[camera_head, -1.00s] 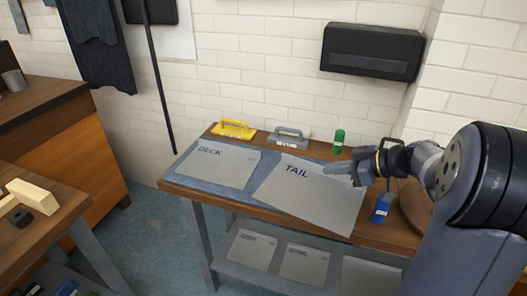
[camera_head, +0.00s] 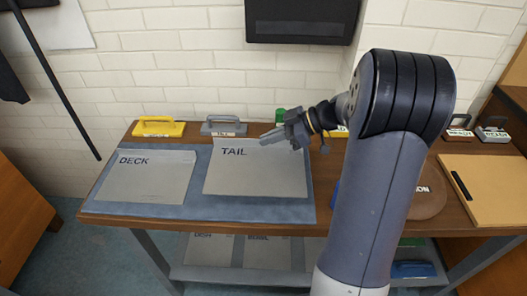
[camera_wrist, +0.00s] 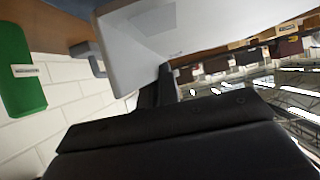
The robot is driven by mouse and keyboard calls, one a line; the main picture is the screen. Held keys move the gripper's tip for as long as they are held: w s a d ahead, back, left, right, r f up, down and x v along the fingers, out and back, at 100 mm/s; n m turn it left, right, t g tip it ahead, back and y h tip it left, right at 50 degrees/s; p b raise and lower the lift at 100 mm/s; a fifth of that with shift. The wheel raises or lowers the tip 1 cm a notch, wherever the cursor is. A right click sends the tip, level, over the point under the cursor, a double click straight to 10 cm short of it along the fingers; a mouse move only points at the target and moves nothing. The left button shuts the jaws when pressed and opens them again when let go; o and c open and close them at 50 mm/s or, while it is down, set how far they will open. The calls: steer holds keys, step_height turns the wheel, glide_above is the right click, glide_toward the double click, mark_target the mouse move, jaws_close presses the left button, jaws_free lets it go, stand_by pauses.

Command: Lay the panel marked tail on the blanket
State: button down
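The grey panel marked TAIL (camera_head: 255,175) is over the right part of the blue-grey blanket (camera_head: 200,212) on the workbench. Its front edge looks roughly parallel to the blanket's front edge. My gripper (camera_head: 268,138) is at the panel's back edge, right of the lettering, and looks shut on it. In the wrist view the pale panel (camera_wrist: 190,30) fills the top centre, meeting the dark fingers (camera_wrist: 160,88). The panel seems slightly raised; any gap to the blanket is hard to see. The grey panel marked DECK (camera_head: 148,180) lies on the blanket's left part.
A yellow-handled tool (camera_head: 158,127) and a grey-handled tool (camera_head: 223,126) stand behind the panels. A green object (camera_head: 280,117) stands near my gripper. A round brown board (camera_head: 428,190) and tan board (camera_head: 487,185) lie right. More panels (camera_head: 210,249) are on the lower shelf.

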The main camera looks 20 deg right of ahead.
mark_target(278, 148)
steer(key=shift+f, duration=2.4)
steer(key=shift+f+b, duration=0.15)
steer(key=shift+b, duration=0.2)
steer(key=c, duration=1.7)
jaws_free()
steer(key=shift+r+p, duration=0.2)
steer(key=shift+p, duration=0.15)
steer(key=v, duration=1.2)
steer(key=shift+a+f, duration=0.1)
